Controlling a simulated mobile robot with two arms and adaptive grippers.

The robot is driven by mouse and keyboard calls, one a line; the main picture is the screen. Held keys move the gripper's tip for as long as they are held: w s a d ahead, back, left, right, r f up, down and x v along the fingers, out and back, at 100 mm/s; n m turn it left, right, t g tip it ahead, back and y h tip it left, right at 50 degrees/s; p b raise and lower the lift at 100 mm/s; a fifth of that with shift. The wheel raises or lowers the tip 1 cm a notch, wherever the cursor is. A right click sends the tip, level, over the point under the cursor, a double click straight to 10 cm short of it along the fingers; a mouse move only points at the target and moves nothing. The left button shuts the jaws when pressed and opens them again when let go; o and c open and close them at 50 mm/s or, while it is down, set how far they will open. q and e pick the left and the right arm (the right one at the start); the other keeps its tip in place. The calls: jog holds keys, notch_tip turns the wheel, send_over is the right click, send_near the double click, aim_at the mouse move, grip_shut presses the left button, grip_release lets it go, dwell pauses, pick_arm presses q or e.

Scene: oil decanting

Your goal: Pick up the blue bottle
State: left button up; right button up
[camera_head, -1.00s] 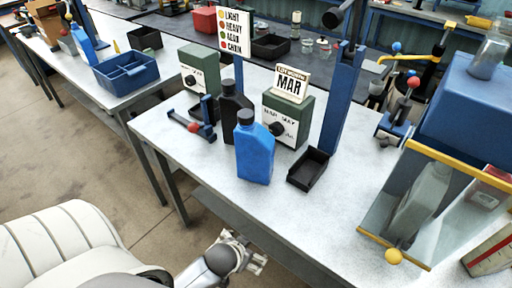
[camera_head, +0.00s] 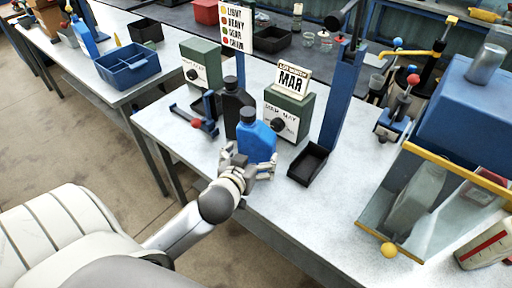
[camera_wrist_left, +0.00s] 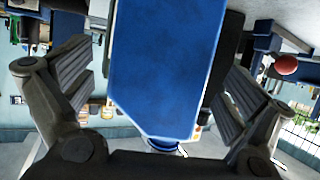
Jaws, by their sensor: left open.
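The blue bottle (camera_head: 257,139) with a dark cap stands upright on the grey-white table near its front edge. My left gripper (camera_head: 246,165) is at the bottle's near side, low on its body. In the left wrist view the blue bottle (camera_wrist_left: 168,65) fills the middle between the two open fingers of the left gripper (camera_wrist_left: 165,95). Gaps show between the fingers and the bottle. The bottle's lower front is partly hidden by the gripper in the head view. My right gripper does not show.
A black bottle (camera_head: 233,103) stands close behind the blue one. A green box with a MAR sign (camera_head: 288,113) is behind to the right, and a black tray (camera_head: 308,163) is to the right.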

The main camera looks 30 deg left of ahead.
aim_at(253, 152)
pick_arm(q)
jog(key=shift+w+a+f, duration=0.1)
jog(key=shift+w, duration=0.2)
jog(key=shift+w+a+p, duration=0.2)
jog(key=shift+w+p, duration=0.1)
jog(key=shift+w, duration=0.1)
jog(key=p+x, duration=0.1)
jog(key=x, duration=0.2)
jog(key=shift+a+f, duration=0.1)
jog(key=shift+w+a+f, duration=0.1)
jog(key=shift+w+f, duration=0.2)
jog(key=shift+w, duration=0.25)
jog(key=c, duration=1.4)
jog(key=shift+r, duration=0.2)
jog(key=shift+c, duration=0.6)
